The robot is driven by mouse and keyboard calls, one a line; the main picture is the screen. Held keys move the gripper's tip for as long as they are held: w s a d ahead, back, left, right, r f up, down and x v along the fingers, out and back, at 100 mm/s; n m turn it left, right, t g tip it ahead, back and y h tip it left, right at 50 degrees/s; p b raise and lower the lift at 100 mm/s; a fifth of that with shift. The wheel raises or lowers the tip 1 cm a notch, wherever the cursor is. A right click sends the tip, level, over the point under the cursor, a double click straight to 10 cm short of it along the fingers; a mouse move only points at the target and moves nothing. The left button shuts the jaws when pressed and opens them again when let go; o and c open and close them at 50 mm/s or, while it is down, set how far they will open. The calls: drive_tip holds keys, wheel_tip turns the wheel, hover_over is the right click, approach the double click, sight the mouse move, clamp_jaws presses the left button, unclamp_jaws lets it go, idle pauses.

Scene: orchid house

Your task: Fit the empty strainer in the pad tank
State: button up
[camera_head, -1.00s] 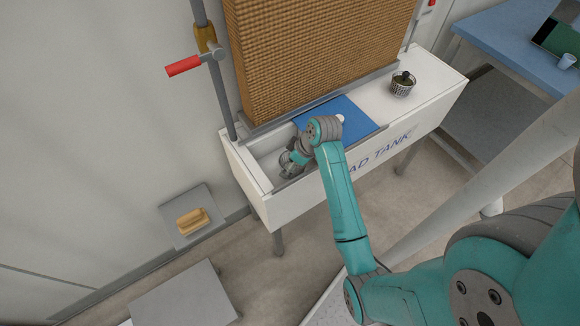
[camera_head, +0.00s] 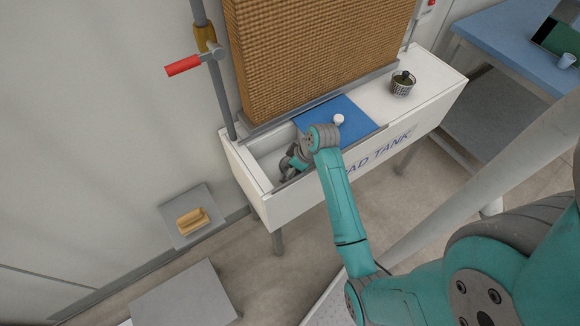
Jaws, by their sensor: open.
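The pad tank (camera_head: 368,160) is a long white trough on legs, marked with blue lettering. Its left end is open at the top (camera_head: 268,147); a blue lid (camera_head: 319,113) with a white knob (camera_head: 339,119) covers the middle. My gripper (camera_head: 286,172) is open at the tank's open left end, left of the lid and well away from the basket. My wrist partly hides its fingers and the opening below.
A brown pad (camera_head: 315,50) stands upright behind the tank. A grey pipe with a red-handled valve (camera_head: 185,66) rises at its left. A yellow block (camera_head: 193,221) lies on a low grey plate. A grey surface (camera_head: 184,297) is at the lower left, a blue table (camera_head: 500,35) at the upper right.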

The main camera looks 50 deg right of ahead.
drive_tip(key=v, duration=1.2)
drive_tip(key=shift+r, duration=0.1)
